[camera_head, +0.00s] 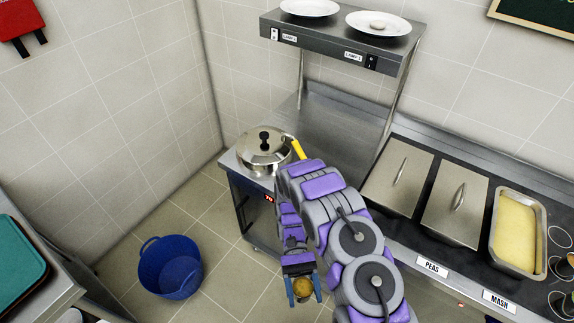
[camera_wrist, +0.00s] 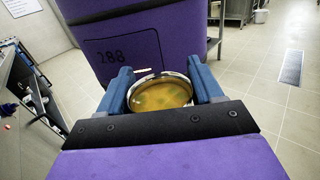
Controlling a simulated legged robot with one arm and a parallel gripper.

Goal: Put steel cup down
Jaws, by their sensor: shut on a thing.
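The steel cup (camera_wrist: 160,93) has a shiny round rim and holds a yellow-brown liquid. In the wrist view it sits between the two blue fingers of my gripper (camera_wrist: 163,92), which is shut on it. In the head view, the cup (camera_head: 302,287) and my gripper (camera_head: 304,288) are at the lower middle, over the tiled floor and in front of the counter. The cup's lower part is hidden in both views.
A lidded steel pot (camera_head: 264,150) with a yellow handle stands on the steel counter behind my arm. Lidded pans and a mash pan (camera_head: 515,232) are at right. A blue bucket (camera_head: 170,267) stands on the floor at left. A green tray (camera_head: 20,260) lies on the left counter.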

